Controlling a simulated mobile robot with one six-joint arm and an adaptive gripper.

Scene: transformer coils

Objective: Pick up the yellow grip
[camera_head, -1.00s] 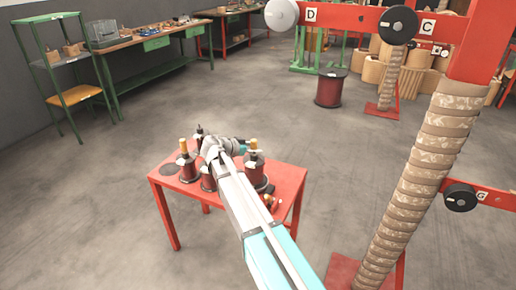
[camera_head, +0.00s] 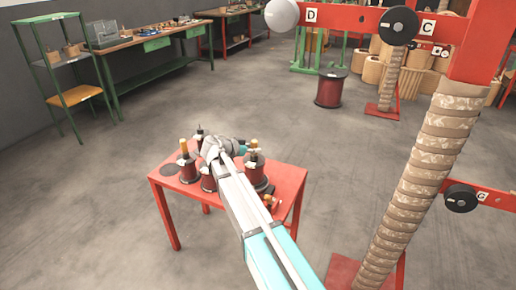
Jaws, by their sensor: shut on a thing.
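Several dark red spools with upright handles stand on a small red table (camera_head: 285,188). One yellow grip (camera_head: 254,143) stands upright above the right-hand spool (camera_head: 255,176). My gripper (camera_head: 248,150) is small and partly hidden at that spool's top, shut on the yellow grip there. The fingers themselves are hard to make out.
Small items (camera_head: 268,200) lie near the table's right edge, beside my arm. A red post wrapped in tan bands (camera_head: 415,190) rises to the right.

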